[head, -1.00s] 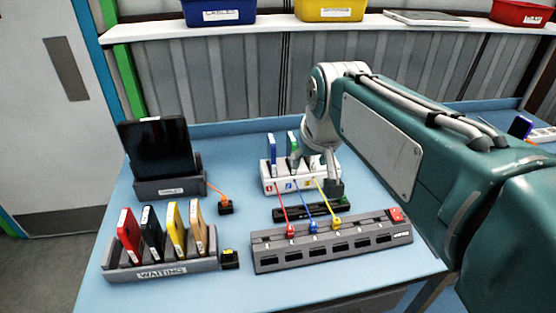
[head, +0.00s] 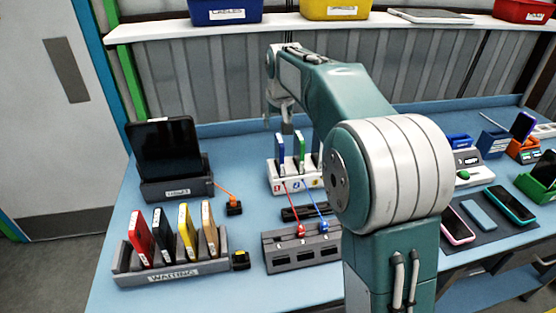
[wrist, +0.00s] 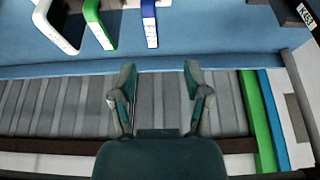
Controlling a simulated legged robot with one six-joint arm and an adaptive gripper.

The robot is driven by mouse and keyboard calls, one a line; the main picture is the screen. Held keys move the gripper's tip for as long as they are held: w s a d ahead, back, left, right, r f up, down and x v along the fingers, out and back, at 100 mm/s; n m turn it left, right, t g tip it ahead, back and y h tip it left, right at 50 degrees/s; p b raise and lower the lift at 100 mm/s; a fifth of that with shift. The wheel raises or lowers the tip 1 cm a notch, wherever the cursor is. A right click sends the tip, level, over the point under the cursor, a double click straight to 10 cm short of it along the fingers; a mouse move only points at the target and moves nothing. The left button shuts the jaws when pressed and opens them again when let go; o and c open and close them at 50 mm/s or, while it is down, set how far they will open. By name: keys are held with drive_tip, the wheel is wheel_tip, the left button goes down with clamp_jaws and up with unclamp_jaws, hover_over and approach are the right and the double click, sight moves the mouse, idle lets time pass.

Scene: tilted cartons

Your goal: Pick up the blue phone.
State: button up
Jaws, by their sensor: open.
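The blue phone (head: 281,147) stands on edge in the first slot of a white dock (head: 283,187). A green phone (head: 300,149) stands just right of it. In the wrist view the blue phone (wrist: 149,24) shows at the top, beside the green phone (wrist: 99,24) and a white one (wrist: 56,28). My gripper (head: 287,126) is near the top of the blue phone in the head view. In the wrist view my gripper (wrist: 160,72) has its fingers apart with nothing between them, and the phone lies beyond the fingertips. My arm hides the dock's right part.
A grey waiting rack (head: 175,270) holds several phones at the front left. A tablet (head: 164,147) stands in a stand behind it. Red and blue cables run from the dock to a grey strip (head: 290,258). More phones lie at the right. A wall stands behind the bench.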

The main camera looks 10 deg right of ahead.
sight(280, 139)
drive_tip(key=x, duration=0.3)
drive_tip(key=shift+s+d, duration=0.1)
drive_tip(key=shift+d, duration=0.15)
drive_tip(key=f, duration=0.4)
drive_tip(key=shift+w+d+f, duration=0.25)
drive_tip(key=shift+w+d, duration=0.05)
drive_tip(key=shift+w, duration=0.1)
drive_tip(key=shift+w+a+f, duration=0.1)
drive_tip(key=shift+w+f, duration=0.05)
drive_tip(key=shift+f, duration=0.1)
clamp_jaws()
